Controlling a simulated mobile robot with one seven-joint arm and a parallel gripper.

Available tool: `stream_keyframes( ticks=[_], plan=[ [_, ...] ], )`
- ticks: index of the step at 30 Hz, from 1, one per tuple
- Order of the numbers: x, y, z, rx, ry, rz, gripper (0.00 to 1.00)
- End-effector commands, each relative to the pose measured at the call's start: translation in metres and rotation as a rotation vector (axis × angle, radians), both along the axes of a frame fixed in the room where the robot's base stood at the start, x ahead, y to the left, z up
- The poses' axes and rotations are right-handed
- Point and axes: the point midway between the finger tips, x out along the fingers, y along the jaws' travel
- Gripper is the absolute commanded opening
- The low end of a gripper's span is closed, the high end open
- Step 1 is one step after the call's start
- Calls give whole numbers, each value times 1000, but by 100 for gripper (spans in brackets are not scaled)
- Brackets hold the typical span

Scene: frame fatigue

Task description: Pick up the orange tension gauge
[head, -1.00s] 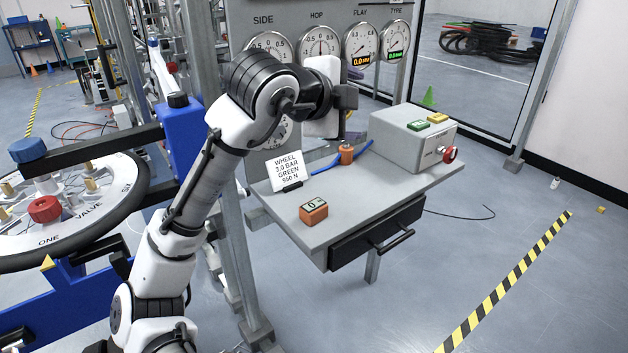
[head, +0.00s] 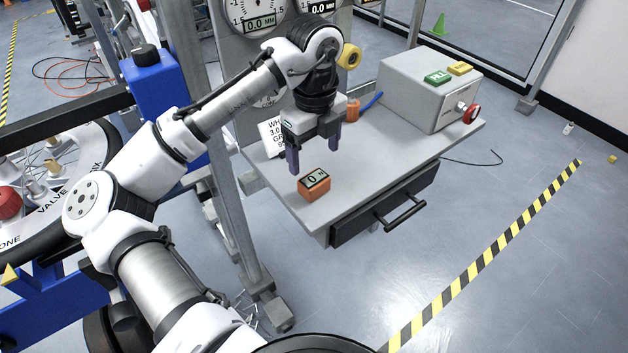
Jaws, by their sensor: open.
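The orange tension gauge (head: 313,186) is a small orange box with a display reading 0 on its top. It sits on the grey bench top (head: 366,174) near the front left corner. My gripper (head: 314,160) points down with its two dark fingers apart. It is above and just behind the gauge in the picture, empty and apart from it as far as I can tell.
A white card (head: 271,137) stands behind my gripper, partly hidden. An orange cylinder (head: 353,109) with a blue hose (head: 372,101) lies further back. A grey control box (head: 425,93) with green, yellow and red buttons stands at the right. A steel post (head: 235,190) rises left of the bench.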

Motion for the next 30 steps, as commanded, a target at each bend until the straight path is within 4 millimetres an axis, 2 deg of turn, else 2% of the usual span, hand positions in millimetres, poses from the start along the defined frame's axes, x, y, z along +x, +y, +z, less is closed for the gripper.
stream_keyframes(
  ticks=[3, 11, 19, 22, 28, 30],
  plan=[
    [0, 0, -18, 0, 0, 1, 80],
    [0, 0, -37, 0, 0, 0, 80],
    [0, 1, -74, -1, 0, -1, 80],
    [0, 1, -81, -1, -1, 0, 80],
    [1, 1, -82, -2, -2, 0, 80],
    [1, 1, -82, -1, -1, 0, 73]
  ],
)
